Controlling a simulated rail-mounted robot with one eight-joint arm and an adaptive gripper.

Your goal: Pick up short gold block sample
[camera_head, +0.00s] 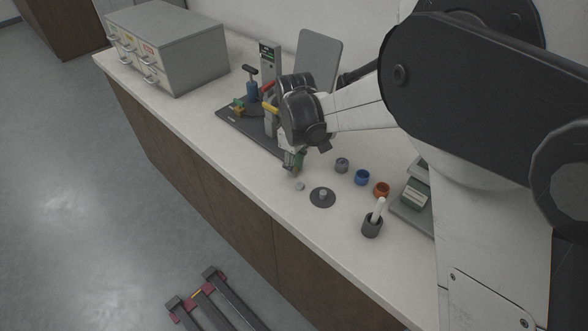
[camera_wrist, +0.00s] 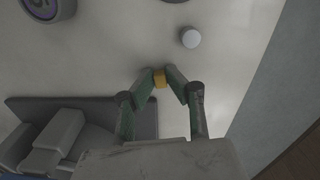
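The short gold block sample (camera_wrist: 159,79) shows in the wrist view between the two green fingertips of my gripper (camera_wrist: 160,82). Both fingertips appear to touch its sides, with no clear gap. In the head view my gripper (camera_head: 296,163) points down, low over the counter near its front edge, and the block is mostly hidden by the fingers. I cannot tell whether the block rests on the counter or is slightly above it.
A small pale disc (camera_head: 299,186) and a dark round plate (camera_head: 322,197) are close by. Grey (camera_head: 342,165), blue (camera_head: 362,177) and orange (camera_head: 381,189) rings stand to the right, near a dark cup (camera_head: 372,228). The press base (camera_head: 236,122) is left; a drawer cabinet (camera_head: 182,60) stands beyond.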

